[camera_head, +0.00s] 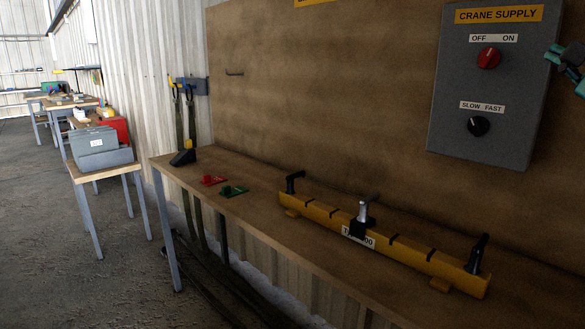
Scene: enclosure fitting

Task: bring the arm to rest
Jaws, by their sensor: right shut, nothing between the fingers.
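My right gripper (562,56) shows at the upper right edge, partly cut off by the frame. Its dark and teal fingers are shut and empty. It appears in front of or beside the right side of the grey crane supply box (478,90); I cannot tell the gap between them. The box has a red OFF/ON knob (489,58) above and a black SLOW/FAST knob (478,126) below. My left gripper is not in view.
A workbench (225,165) runs along the brown panel. On it lie a yellow bar (405,258) with upright fittings, a red tag (213,180), a green tag (233,191) and a black wedge-shaped item (184,157). Floor (70,270) is open at left.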

